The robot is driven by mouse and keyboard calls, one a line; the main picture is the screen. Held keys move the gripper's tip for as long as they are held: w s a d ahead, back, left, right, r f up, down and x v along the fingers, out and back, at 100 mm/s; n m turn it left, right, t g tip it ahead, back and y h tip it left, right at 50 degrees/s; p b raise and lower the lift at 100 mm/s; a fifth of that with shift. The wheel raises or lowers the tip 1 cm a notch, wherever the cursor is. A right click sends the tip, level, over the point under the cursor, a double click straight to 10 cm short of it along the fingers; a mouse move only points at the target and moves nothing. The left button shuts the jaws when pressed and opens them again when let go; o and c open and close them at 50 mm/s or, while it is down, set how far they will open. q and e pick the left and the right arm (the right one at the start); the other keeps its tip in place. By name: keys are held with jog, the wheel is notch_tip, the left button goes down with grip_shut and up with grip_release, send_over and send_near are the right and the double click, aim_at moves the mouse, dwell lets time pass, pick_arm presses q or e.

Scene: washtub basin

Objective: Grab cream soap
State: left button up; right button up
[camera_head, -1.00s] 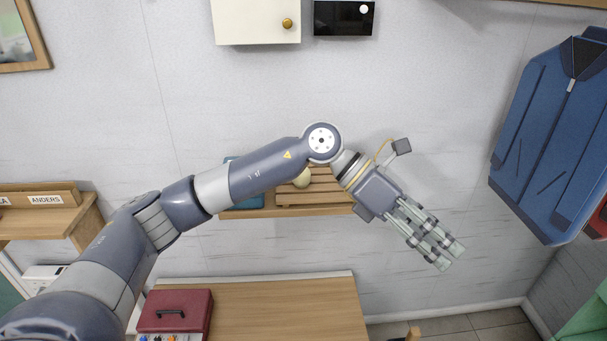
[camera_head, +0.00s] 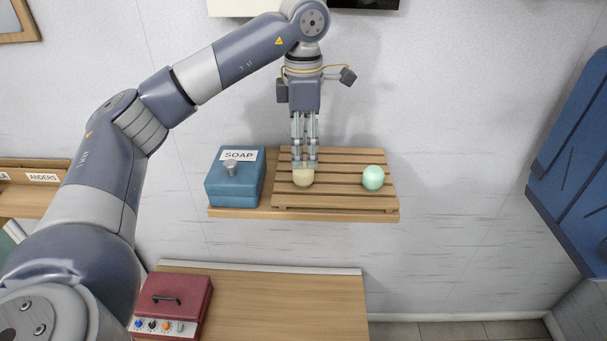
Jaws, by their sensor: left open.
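The cream soap (camera_head: 303,179) is a round, pale yellow ball on the slatted wooden rack (camera_head: 335,191), which stands on a wall shelf. My left gripper (camera_head: 305,165) points down right at the cream soap, with its fingers over the soap's upper part. The gripper is open, and its fingertips hide the top of the soap. I cannot tell whether they touch it. A mint green soap ball (camera_head: 373,178) sits apart on the right of the same rack. My right gripper is not in view.
A blue box labelled SOAP (camera_head: 233,181) with a lid knob stands left of the rack on the shelf (camera_head: 232,214). Below is a wooden table (camera_head: 285,305) with a red case (camera_head: 173,303). A blue garment (camera_head: 572,165) hangs at right.

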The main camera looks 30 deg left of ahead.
aim_at(304, 166)
pick_arm(q)
jog(key=shift+w+f, duration=0.15)
jog(key=shift+f, duration=0.3)
jog(key=shift+w+f, duration=0.1)
jog(key=shift+f, duration=0.2)
jog(key=f+p, duration=0.1)
jog(key=f, duration=0.3)
jog(key=shift+s+f+p, duration=0.15)
jog(key=shift+s+p, duration=0.05)
jog(key=shift+p, duration=0.1)
jog(key=shift+f, duration=0.2)
jog(key=c, duration=1.1)
jog(key=shift+c, duration=0.2)
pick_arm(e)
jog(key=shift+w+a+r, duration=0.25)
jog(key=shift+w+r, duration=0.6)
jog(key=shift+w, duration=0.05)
